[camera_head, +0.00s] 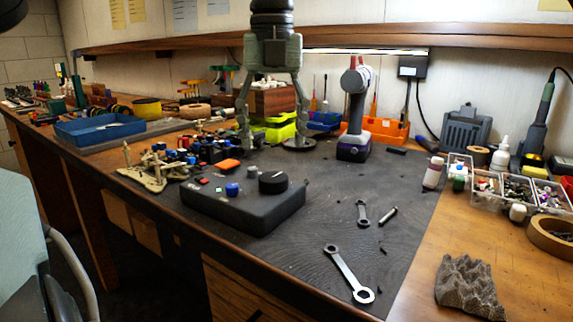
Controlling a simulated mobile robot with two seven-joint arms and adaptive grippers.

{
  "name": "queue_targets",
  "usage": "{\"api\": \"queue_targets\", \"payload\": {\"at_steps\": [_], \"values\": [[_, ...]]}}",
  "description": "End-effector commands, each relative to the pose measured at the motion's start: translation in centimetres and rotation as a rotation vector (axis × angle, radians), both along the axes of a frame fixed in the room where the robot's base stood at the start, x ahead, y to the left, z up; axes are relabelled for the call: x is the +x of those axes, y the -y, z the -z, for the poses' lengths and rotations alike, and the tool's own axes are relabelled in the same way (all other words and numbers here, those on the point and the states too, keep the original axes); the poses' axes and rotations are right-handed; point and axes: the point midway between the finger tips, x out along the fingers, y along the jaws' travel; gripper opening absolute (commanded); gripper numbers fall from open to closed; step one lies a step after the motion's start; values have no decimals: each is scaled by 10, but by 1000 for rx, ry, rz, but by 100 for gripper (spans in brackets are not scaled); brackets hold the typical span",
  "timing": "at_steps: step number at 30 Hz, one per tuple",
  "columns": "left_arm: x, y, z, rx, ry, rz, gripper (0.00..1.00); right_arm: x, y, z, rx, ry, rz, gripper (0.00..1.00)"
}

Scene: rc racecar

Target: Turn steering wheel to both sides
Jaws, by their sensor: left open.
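A dark control box (243,207) lies on the black mat near the bench's front edge. On its top is a round black knob (273,182), the only wheel-like part I can make out. A blue button (232,189) and a smaller grey button sit beside it. My left gripper (273,138) hangs from above, pointing down, with its fingers spread wide and nothing between them. It appears above and behind the box, apart from the knob. My right gripper is not in view.
Two wrenches (348,275) lie right of the box on the black mat (330,220). A cordless drill (355,110) stands behind. Small tan, black and blue parts (155,168) crowd the left. A blue tray (98,128) is farther left. A rough grey block (468,285) sits front right.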

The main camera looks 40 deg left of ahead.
Motion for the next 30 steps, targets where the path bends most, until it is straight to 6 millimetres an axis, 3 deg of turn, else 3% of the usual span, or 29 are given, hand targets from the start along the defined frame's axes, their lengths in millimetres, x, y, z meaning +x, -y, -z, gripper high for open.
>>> {"api": "queue_targets", "payload": {"at_steps": [10, 22, 30], "values": [[0, 0, 54, -4, -2, 1, 64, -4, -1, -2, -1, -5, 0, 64], [0, 0, 66, -4, 0, 0, 64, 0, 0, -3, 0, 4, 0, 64], [0, 0, 65, -4, 0, 0, 33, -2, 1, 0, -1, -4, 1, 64]]}}
